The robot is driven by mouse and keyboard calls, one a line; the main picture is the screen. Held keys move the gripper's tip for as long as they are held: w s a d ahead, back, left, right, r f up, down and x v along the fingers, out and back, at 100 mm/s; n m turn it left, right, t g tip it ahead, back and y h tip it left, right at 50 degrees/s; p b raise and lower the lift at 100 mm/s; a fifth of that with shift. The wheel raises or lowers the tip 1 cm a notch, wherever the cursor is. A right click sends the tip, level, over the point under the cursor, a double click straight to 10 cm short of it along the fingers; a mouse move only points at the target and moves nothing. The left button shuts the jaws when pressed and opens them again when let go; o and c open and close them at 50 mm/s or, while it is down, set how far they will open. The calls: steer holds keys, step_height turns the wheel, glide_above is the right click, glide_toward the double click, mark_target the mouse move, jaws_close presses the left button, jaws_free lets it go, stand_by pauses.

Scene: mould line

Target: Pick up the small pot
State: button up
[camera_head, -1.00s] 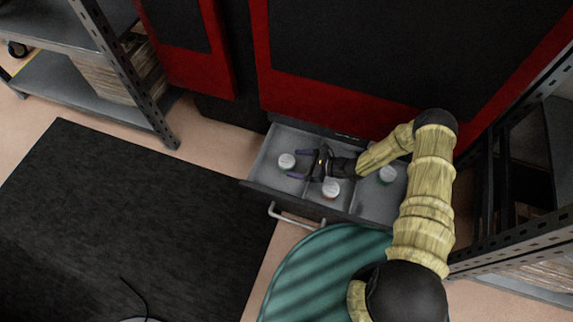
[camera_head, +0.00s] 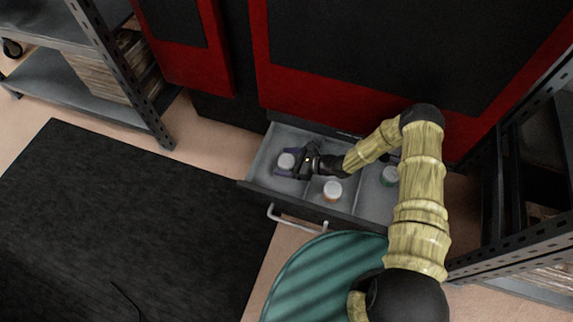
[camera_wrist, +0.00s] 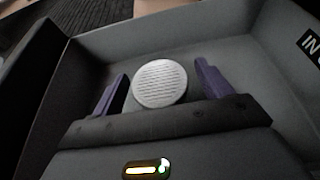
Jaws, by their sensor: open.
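A small pot with a round white ribbed lid (camera_head: 286,161) stands in the left compartment of the open grey drawer (camera_head: 262,183). In the wrist view its lid (camera_wrist: 160,83) lies between the two purple fingers. My gripper (camera_head: 286,163) is open, with one finger on each side of the pot; I see a gap to the right finger, and cannot tell whether the left one touches. A second white-lidded pot (camera_head: 332,190) stands in the middle compartment, with an orange-red band below its lid. A third pot (camera_head: 389,176), with green below its lid, stands in the right compartment, close to my arm.
The drawer's walls and dividers stand close around my gripper. A red and black cabinet (camera_head: 245,75) rises behind it. A metal shelf (camera_head: 110,105) is at the left and another rack (camera_head: 510,225) at the right. A dark mat (camera_head: 130,220) covers clear floor.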

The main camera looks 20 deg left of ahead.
mark_target(287, 161)
steer(key=shift+c, duration=0.5)
steer(key=shift+d, duration=0.1)
steer(key=c, duration=1)
step_height(287, 161, up, 10)
steer(key=p, duration=0.7)
